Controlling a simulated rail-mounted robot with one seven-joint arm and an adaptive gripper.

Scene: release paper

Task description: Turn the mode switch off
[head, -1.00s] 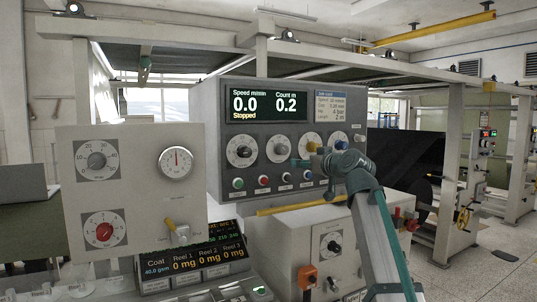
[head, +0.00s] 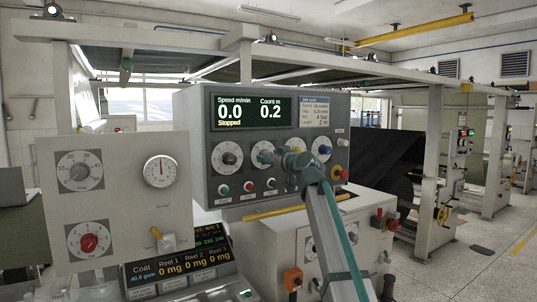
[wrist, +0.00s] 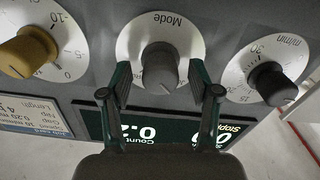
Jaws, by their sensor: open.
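The mode switch (wrist: 160,68) is a grey knob on a white round dial marked "Mode", seen upside down in the wrist view. In the head view its dial (head: 263,153) is second from the left on the grey control panel. My gripper (wrist: 160,80) is open, one dark green finger on each side of the knob. I cannot tell whether either finger touches it. In the head view my gripper (head: 284,160) is in front of the panel and partly hides the dials there. Which way the knob points is not clear.
A dark knob (wrist: 273,84) on the m/min dial and a yellow knob (wrist: 28,52) flank the mode switch closely. Several small buttons (head: 248,186) run below the dials. The panel display (head: 252,111) reads 0.0, Stopped. A yellow bar (head: 290,208) lies below the panel.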

